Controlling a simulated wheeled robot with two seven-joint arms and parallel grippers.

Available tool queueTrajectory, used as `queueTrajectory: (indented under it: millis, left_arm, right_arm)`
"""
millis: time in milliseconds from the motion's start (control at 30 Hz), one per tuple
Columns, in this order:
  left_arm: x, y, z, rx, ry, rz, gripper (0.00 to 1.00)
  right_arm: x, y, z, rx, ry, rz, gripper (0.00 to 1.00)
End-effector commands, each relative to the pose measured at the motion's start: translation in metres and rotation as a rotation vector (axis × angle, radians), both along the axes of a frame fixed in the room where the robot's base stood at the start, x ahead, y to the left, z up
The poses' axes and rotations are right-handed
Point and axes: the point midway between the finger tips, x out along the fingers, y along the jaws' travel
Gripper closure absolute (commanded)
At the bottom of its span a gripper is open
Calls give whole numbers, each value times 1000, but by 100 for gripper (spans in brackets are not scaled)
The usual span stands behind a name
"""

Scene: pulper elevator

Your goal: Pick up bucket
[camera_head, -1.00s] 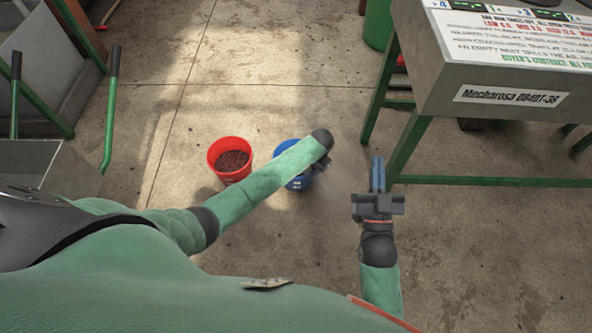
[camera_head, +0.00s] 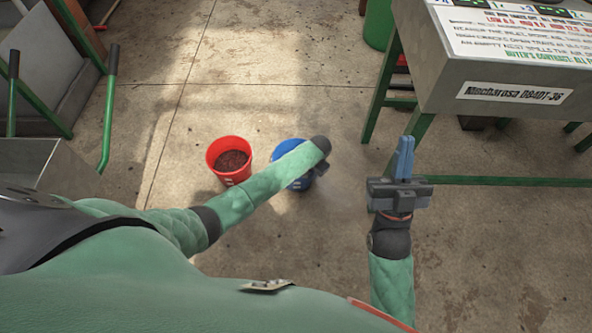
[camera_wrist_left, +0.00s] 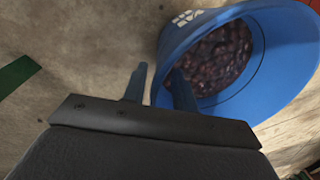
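A blue bucket (camera_head: 301,183) stands on the floor, partly hidden by my left arm in the head view. In the left wrist view the blue bucket (camera_wrist_left: 200,42) holds dark reddish round fruit. My left gripper (camera_wrist_left: 157,82) is open at its rim, with one finger outside and the other over the inside. The bucket wall lies between the fingers; I cannot tell whether they touch it. In the head view my left gripper's fingers are hidden. My right gripper (camera_head: 404,140) is shut and empty, right of the buckets.
A red bucket (camera_head: 235,179) with dark contents stands just left of the blue one. A grey machine (camera_head: 510,95) on a green frame stands at the right. Grey bins and green handles (camera_head: 109,125) are at the left. The floor beyond the buckets is clear.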

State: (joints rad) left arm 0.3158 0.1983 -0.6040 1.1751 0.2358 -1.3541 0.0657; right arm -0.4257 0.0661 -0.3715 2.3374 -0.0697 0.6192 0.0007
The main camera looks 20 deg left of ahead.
Motion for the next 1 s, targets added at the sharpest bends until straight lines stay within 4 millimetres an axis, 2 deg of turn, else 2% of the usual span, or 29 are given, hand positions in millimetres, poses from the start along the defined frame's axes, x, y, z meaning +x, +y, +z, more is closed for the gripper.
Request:
queueTrajectory:
  millis: [200,367,1000]
  left_arm:
    - [0,0,0,0,0,0,72]
    - [0,0,0,0,0,0,100]
    - [0,-1,0,-1,0,0,100]
  right_arm:
    - [0,0,1,1,-2,0,100]
    - [0,0,1,1,-2,0,100]
    - [0,0,0,0,-1,1,100]
